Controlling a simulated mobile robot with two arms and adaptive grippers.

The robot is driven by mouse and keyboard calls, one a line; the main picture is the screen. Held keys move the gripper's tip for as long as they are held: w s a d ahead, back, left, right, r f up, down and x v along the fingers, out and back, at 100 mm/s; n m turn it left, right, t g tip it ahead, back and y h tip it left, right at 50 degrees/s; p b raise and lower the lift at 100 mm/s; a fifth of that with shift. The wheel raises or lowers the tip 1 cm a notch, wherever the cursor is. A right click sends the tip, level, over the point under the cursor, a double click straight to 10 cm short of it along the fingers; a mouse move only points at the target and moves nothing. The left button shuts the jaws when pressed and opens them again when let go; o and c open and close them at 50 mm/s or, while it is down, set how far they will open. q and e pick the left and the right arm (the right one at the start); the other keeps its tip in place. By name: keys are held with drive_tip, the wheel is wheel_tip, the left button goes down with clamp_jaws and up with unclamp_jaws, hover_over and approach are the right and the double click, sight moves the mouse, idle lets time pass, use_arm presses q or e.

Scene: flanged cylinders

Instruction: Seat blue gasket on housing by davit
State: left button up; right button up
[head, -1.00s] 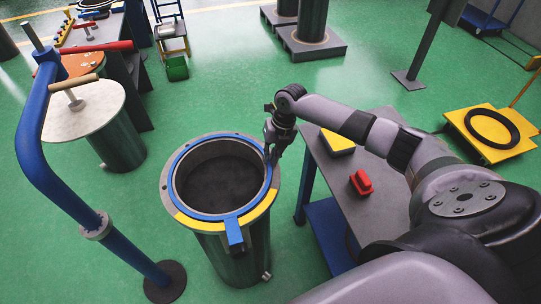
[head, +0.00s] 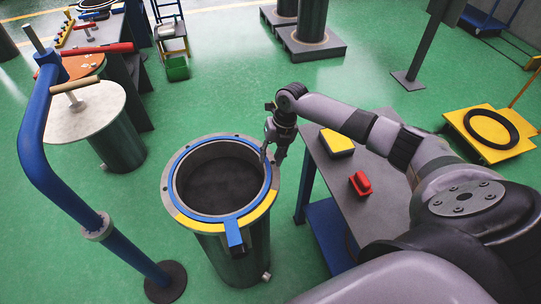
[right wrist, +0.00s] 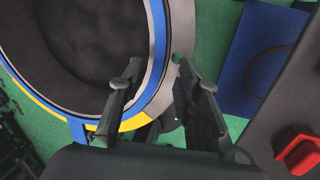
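The blue gasket (head: 176,200) is a ring with a tab at its front. It lies on the flange of the grey housing (head: 232,262), around the dark opening, and looks flat. The davit (head: 40,140) is a bent blue post left of the housing. My right gripper (head: 272,158) is at the right rim of the housing. In the right wrist view its fingers (right wrist: 157,75) are apart, with the gasket's blue band (right wrist: 159,45) showing beyond and between them. Nothing is visibly clamped; whether a finger touches the gasket is unclear. My left gripper is not in view.
A grey table (head: 372,195) right of the housing bears a yellow-topped block (head: 336,143) and a red object (head: 360,184). A cylinder with a pale lid (head: 90,118) stands behind left. A yellow platform with a black ring (head: 493,130) is at right. Green floor is clear behind the housing.

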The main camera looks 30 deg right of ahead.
drive_tip(key=p+v, duration=0.4)
drive_tip(key=v, duration=0.2)
idle(0.5)
drive_tip(key=shift+s+f, duration=0.1)
idle(0.8)
